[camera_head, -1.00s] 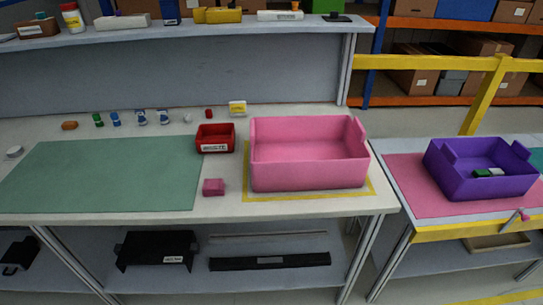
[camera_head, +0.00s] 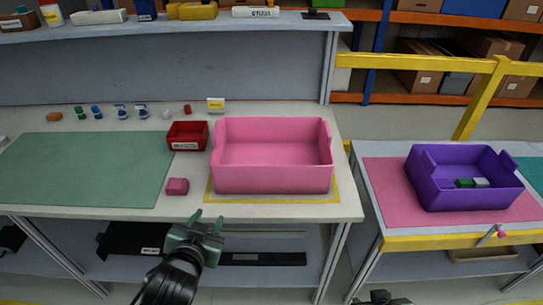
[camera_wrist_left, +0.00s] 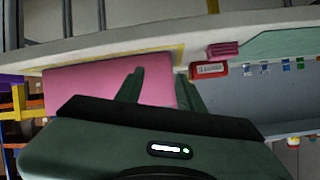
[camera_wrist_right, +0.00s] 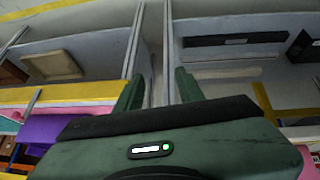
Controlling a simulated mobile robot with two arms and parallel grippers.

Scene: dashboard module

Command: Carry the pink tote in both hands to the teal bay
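The pink tote (camera_head: 272,180) stands upright and empty on the workbench, inside a yellow outlined rectangle. Its near side also shows in the left wrist view (camera_wrist_left: 75,85). A strip of teal surface (camera_head: 534,163), which may be the teal bay, shows at the right edge of the head view. My left gripper (camera_head: 208,220) is open and empty, in front of the bench edge and to the lower left of the tote, not touching it. My right gripper (camera_wrist_right: 160,75) is open and empty; only its top shows at the bottom of the head view.
A purple tote (camera_head: 460,198) with small items stands on a pink mat (camera_head: 390,200) on the right table. A red bin (camera_head: 187,145) and pink block (camera_head: 177,186) lie left of the pink tote. A yellow rail (camera_head: 420,64) stands behind. The green mat (camera_head: 80,170) is clear.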

